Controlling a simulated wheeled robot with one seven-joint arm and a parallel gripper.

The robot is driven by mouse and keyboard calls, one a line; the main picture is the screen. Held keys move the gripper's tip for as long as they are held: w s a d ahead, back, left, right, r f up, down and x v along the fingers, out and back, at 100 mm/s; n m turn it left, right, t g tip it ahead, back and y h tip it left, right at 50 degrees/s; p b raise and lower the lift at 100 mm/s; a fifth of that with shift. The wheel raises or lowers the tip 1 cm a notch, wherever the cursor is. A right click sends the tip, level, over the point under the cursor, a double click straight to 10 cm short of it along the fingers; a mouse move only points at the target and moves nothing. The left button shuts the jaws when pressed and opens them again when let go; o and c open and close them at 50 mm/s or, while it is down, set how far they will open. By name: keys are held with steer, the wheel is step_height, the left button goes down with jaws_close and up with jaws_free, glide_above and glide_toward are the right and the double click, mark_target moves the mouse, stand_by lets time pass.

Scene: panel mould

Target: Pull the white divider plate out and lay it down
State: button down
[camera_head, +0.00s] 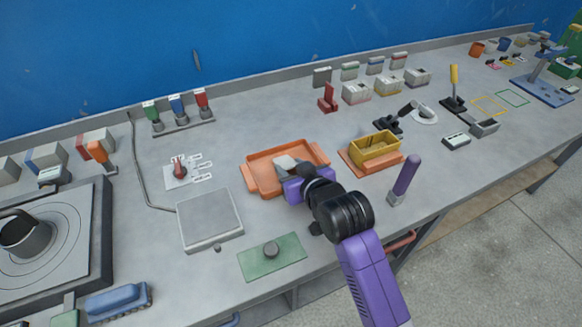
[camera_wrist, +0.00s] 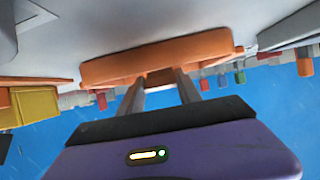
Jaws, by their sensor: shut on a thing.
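A small white plate (camera_head: 285,162), which I take for the divider plate, shows at the tips of my gripper (camera_head: 281,170) in the head view, over the orange tray (camera_head: 252,180). My gripper is shut on it. Whether the plate touches the tray floor I cannot tell. A yellow open box (camera_head: 376,155) stands on an orange base just right of the tray.
A grey square plate (camera_head: 210,218) lies left of the tray, and a green pad with a grey knob (camera_head: 271,258) in front. A purple-handled tool (camera_head: 405,178) stands right of my arm. Bare bench shows behind the tray.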

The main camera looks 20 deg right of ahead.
steer(key=c, duration=0.7)
jaws_free()
steer(key=shift+c, duration=0.2)
steer(key=v, duration=0.6)
steer(key=shift+s+r, duration=0.15)
steer(key=shift+s, duration=0.2)
steer(key=shift+s+r, duration=0.25)
steer(key=shift+s, duration=0.2)
steer(key=shift+w+r, duration=0.15)
steer(key=shift+r, duration=0.1)
step_height(320, 180, up, 5)
steer(key=t, duration=0.3)
steer(key=s+f, duration=0.3)
steer(key=s, duration=1.5)
steer(key=s+f+g, duration=0.1)
steer(key=s+f, duration=0.2)
steer(key=s, duration=1.4)
steer(key=shift+s+a, duration=0.35)
steer(key=shift+a, duration=0.1)
